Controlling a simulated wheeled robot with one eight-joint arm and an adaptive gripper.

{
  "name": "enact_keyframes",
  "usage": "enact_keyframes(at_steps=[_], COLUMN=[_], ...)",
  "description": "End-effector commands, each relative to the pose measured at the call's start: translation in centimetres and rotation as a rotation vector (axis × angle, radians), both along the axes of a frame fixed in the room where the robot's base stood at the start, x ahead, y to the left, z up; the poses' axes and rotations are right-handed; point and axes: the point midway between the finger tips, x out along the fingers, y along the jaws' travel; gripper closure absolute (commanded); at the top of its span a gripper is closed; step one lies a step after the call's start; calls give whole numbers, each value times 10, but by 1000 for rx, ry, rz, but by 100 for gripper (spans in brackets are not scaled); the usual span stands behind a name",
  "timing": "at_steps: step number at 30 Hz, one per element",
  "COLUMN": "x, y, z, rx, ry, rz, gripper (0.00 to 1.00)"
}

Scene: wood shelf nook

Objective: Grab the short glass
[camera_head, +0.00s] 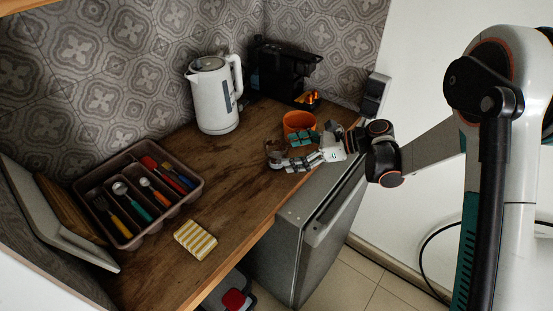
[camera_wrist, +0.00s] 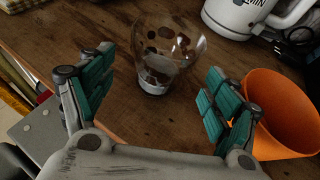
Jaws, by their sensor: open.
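The short glass (camera_wrist: 157,75) is clear, with dark brown spots, and stands on the wooden counter. In the wrist view it is ahead of my gripper (camera_wrist: 158,98), roughly centred between the two teal-padded fingers. The gripper is open, and neither finger appears to touch the glass. In the head view the glass (camera_head: 275,148) is small and partly hidden beside the fingertips of my gripper (camera_head: 286,153), which reaches in from the right over the counter edge.
An orange bowl or cup (camera_wrist: 282,112) stands close by the right finger. A white kettle (camera_head: 214,95) and a black coffee machine (camera_head: 283,70) stand behind. A cutlery tray (camera_head: 84,184) and a yellow striped sponge (camera_head: 195,240) lie to the left. The counter between is bare.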

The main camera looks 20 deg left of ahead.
Motion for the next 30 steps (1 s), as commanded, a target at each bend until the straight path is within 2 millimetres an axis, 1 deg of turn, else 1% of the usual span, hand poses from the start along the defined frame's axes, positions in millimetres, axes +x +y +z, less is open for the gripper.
enact_keyframes(at_steps=[1,5,8,13,15,17,19,24,25,26,27,29,30], x=[-1,-1,-1,-1,-2,-2,-2,-2,-2,-2,-2,-2,-2], y=[4,8,14,34,44,49,52,51,51,52,51,51,51], z=[-2,-4,-9,-25,-27,-29,-29,-28,-28,-28,-28,-28,-28], rx=[0,0,0,-1,-1,-1,-1,-1,-1,-1,-1,-1,-1], ry=[0,0,-1,-2,-1,-1,-1,0,0,-1,-1,-1,-1], rz=[1,0,0,2,3,1,0,-1,-1,-1,-1,-1,-1], gripper=[19,19,19,19,19,19,19,19,23,30,39,52,62])
